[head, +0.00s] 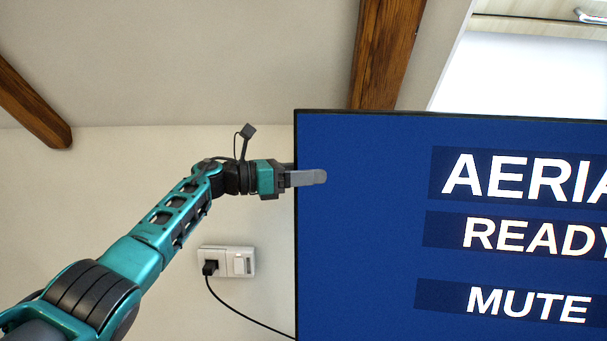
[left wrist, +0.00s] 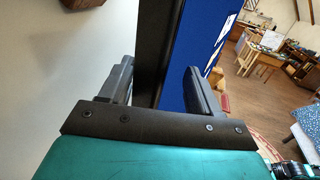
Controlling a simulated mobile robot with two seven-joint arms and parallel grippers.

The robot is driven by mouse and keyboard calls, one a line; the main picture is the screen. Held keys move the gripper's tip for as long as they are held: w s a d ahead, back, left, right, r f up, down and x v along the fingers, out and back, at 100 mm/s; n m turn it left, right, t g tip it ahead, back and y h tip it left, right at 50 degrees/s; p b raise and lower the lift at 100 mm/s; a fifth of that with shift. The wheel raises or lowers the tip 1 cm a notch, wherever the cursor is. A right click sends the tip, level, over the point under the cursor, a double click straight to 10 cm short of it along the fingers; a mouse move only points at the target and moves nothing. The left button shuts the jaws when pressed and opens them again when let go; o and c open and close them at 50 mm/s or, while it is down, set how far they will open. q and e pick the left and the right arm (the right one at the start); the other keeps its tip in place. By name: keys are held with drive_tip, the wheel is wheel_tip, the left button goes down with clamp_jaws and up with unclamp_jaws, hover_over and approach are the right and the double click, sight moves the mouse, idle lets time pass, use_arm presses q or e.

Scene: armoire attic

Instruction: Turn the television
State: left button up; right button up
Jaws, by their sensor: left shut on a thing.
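The television (head: 370,250) fills the right of the head view, its blue screen lit with white words, including "READY" and "MUTE". Its right part runs out of the picture. My left gripper (head: 310,178) is at the television's left edge, in the upper part, with one finger in front of the screen. In the left wrist view, the fingers of the left gripper (left wrist: 160,85) stand on either side of the television's edge (left wrist: 154,50), one behind it and one on the screen side. The gripper is shut on this edge. My right gripper is not in view.
A wall socket (head: 226,261) with a black plug and cable is below my left arm. Wooden beams (head: 385,50) cross the sloped ceiling. The left wrist view shows a room with a wooden table (left wrist: 262,57) and a blue patterned cloth (left wrist: 307,118).

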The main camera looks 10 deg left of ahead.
use_arm(q)
drive_tip(key=shift+s+d, duration=0.2)
drive_tip(key=b+v, duration=0.1)
drive_tip(key=v, duration=1.2)
drive_tip(key=shift+w+a, duration=0.1)
